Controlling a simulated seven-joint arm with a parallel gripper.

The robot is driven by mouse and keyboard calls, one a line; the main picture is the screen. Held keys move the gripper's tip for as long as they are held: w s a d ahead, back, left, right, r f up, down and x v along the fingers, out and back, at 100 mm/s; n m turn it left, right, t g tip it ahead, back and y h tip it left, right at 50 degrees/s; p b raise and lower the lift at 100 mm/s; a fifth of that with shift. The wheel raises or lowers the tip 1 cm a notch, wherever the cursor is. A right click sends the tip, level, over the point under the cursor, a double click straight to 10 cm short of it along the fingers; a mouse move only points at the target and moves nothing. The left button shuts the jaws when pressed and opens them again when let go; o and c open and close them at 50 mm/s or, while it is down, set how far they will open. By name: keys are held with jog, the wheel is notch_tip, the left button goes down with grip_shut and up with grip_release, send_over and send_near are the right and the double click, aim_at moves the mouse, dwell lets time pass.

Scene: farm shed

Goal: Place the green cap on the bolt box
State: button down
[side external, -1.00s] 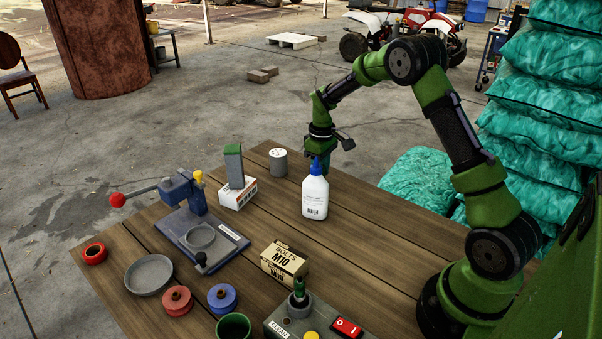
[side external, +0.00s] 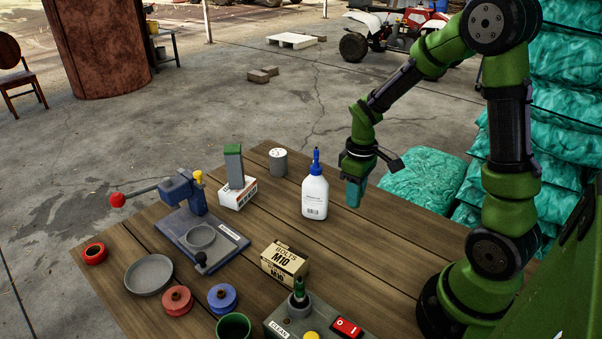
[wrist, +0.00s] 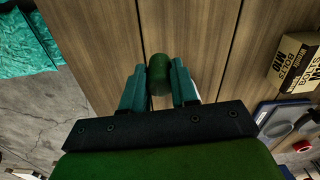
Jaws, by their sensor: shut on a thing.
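The bolt box (side external: 284,262), a tan and black carton marked BOLTS M10, stands on the wooden table. It also shows at the right of the wrist view (wrist: 297,64). My gripper (side external: 354,194) is above the table's far right part, to the right of the white bottle and away from the bolt box. In the wrist view, my gripper's teal fingers (wrist: 158,88) are shut on the green cap (wrist: 159,72), a dark green rounded piece. In the side view I cannot make out the cap; the fingers seem to hide it.
A white bottle with a blue nozzle (side external: 315,196) stands near my gripper. A grey can (side external: 278,162), a press with a red knob (side external: 190,215), a grey dish (side external: 149,275), spools (side external: 222,298) and a switch box (side external: 318,326) occupy the table. The table right of the bolt box is clear.

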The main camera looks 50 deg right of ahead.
jog(key=s+a+r+n, duration=0.1)
jog(key=a+r, duration=0.1)
jog(key=a, duration=0.4)
jog(key=s+a+r+n, duration=0.1)
jog(key=a+r+n, duration=0.15)
jog(key=a, duration=0.35)
jog(key=s+a+r, duration=0.2)
jog(key=s+a, duration=0.3)
jog(key=s, duration=0.1)
jog(key=m, duration=0.3)
send_over(285, 255)
notch_tip(285, 255, down, 3)
jog(key=shift+s+r, duration=0.1)
jog(key=shift+s, duration=0.05)
jog(key=shift+f, duration=1.75)
